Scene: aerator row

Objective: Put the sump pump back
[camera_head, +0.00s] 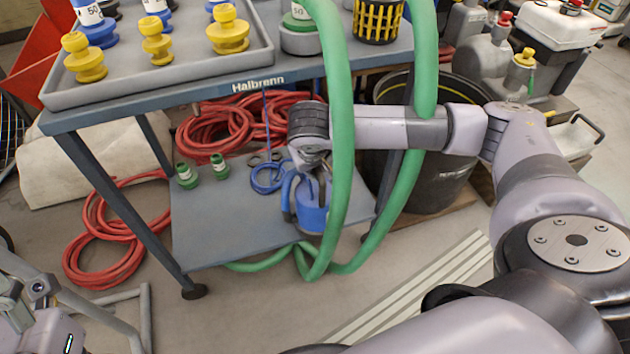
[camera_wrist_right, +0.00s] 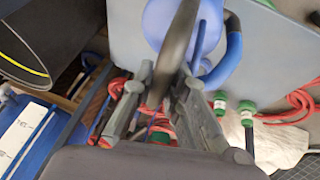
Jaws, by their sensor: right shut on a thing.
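The sump pump (camera_head: 312,217) is a blue, rounded body with a dark handle, at the lower shelf (camera_head: 225,225) of the cart. Its blue body (camera_wrist_right: 178,22) also shows at the top of the right wrist view. My right gripper (camera_head: 314,180) reaches in from the right, above the pump. In the wrist view its fingers (camera_wrist_right: 162,92) are closed on the pump's dark handle. The green hose hides the pump's right side in the head view. I cannot tell whether the pump's base touches the shelf. My left gripper's fingers are not visible.
A thick green hose (camera_head: 341,130) hangs in front of the cart, close to my right forearm. Red hose coils (camera_head: 235,130), a blue coil (camera_head: 268,178) and two green fittings (camera_head: 187,175) lie around the shelf. A black bin (camera_head: 430,165) stands right. The shelf's front left is clear.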

